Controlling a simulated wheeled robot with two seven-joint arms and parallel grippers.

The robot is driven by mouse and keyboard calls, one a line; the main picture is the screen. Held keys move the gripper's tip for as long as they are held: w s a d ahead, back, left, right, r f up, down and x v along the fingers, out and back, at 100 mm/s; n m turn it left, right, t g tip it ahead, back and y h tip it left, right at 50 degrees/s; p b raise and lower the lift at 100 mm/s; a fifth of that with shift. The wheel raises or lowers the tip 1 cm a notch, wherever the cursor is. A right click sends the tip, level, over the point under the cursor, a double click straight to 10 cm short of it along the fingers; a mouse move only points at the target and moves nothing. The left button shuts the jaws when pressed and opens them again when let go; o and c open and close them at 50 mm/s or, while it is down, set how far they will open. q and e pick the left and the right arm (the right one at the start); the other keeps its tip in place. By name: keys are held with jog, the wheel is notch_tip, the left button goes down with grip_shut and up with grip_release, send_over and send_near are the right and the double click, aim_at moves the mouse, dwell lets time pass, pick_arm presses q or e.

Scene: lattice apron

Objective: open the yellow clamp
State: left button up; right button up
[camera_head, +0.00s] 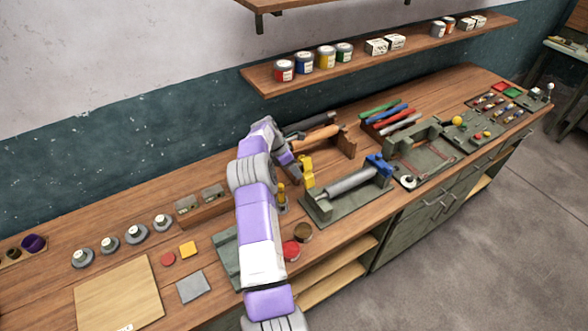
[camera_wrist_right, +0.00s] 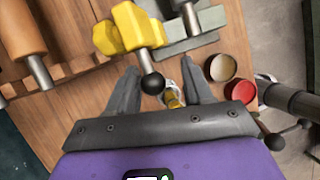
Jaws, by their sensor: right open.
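The yellow clamp (camera_head: 307,172) stands at the left end of a grey-green fixture on the bench, beside my right gripper. My left gripper is not in view.
A blue clamp (camera_head: 379,164) and a grey cylinder (camera_head: 350,182) are on the same fixture. A smaller yellow piece (camera_head: 282,189) stands beside my arm. Red (camera_head: 291,250) and brown (camera_head: 302,232) round containers are near the front edge. An orange-handled tool (camera_head: 316,137) lies behind.

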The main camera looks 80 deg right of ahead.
jog(key=b+v, duration=0.1)
jog(key=v, duration=0.6)
dwell(0.5)
